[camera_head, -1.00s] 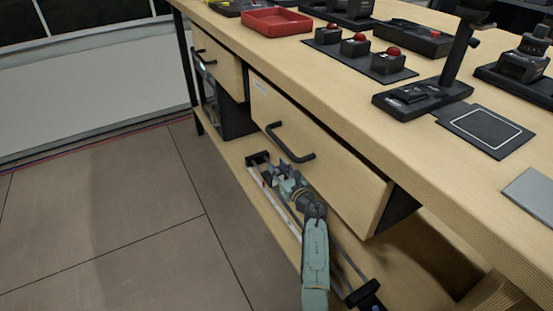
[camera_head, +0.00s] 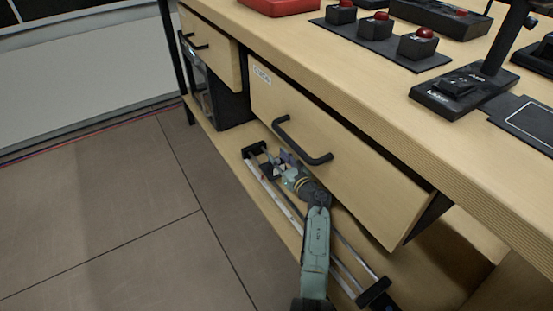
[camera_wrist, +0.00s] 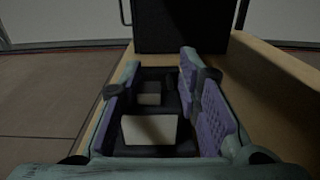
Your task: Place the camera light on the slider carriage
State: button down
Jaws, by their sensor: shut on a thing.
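The slider (camera_head: 347,283) lies along the low shelf under the bench, with two pale rails and a black block at each end. My gripper (camera_head: 284,160) is low over its far end, close to the far end block (camera_head: 254,149). In the wrist view my gripper (camera_wrist: 160,95) has its purple pads on both sides of a dark thing with a pale face (camera_wrist: 150,130), apparently the camera light, and is shut on it. My gripper and arm hide the slider carriage in the head view. I cannot tell whether the light touches the carriage.
A drawer with a black handle (camera_head: 300,142) stands partly open just above my arm. A black box (camera_head: 232,112) stands at the shelf's far end. The bench top holds red-button boxes (camera_head: 376,26) and a black stand (camera_head: 462,88). Open floor lies left.

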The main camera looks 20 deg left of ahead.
jog(key=shift+d+r, duration=0.1)
jog(key=shift+r, duration=0.05)
jog(key=shift+f, duration=0.2)
jog(key=c, duration=1.2)
grip_release()
